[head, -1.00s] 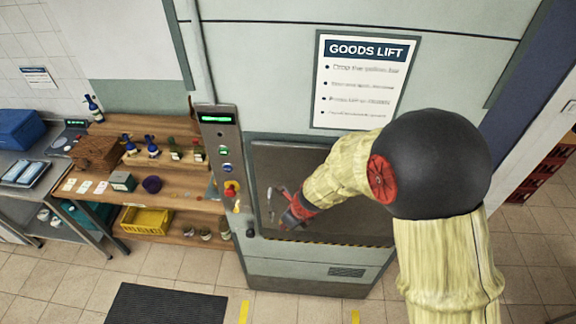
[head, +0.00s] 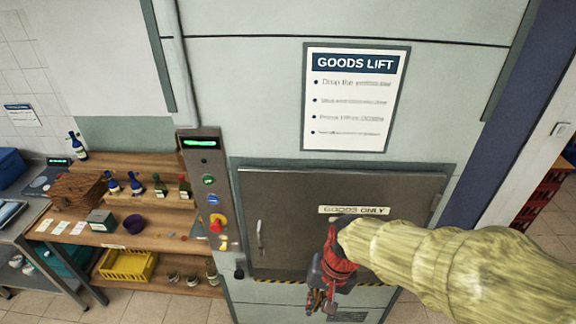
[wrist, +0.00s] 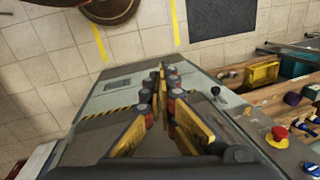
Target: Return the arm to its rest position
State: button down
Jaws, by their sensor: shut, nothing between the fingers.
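My gripper (head: 322,300) hangs in front of the lower part of the goods lift door (head: 290,225) in the head view, with its fingers pointing down. My arm, in a pale yellow sleeve, reaches in from the right edge. In the wrist view the yellow-sided fingers of my gripper (wrist: 163,95) come together at their tips with nothing between them. The lift door is closed, with its handle (head: 261,240) to the left of my gripper. The gripper hides part of the door's lower edge.
The control panel (head: 208,190) with green, blue and red-yellow buttons stands left of the door. Wooden shelves (head: 160,238) with bottles and a yellow crate (head: 128,265) are further left. A red crate stack (head: 545,190) is at the right. The wrist view shows open tiled floor (wrist: 60,60).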

jog(key=s+d+f+n+t+h+b, duration=0.1)
jog(key=s+d+f+t+b, duration=0.1)
jog(key=d+b, duration=0.4)
jog(key=s+d+f+n+t+h+b, duration=0.1)
jog(key=d+b, duration=0.5)
jog(key=b, duration=0.7)
jog(key=s+f+t, duration=0.1)
jog(key=s+t, duration=0.1)
jog(key=shift+s+d+f, duration=0.25)
jog(key=shift+s+d, duration=0.05)
jog(key=shift+s, duration=0.1)
jog(key=c, duration=2.6)
grip_release()
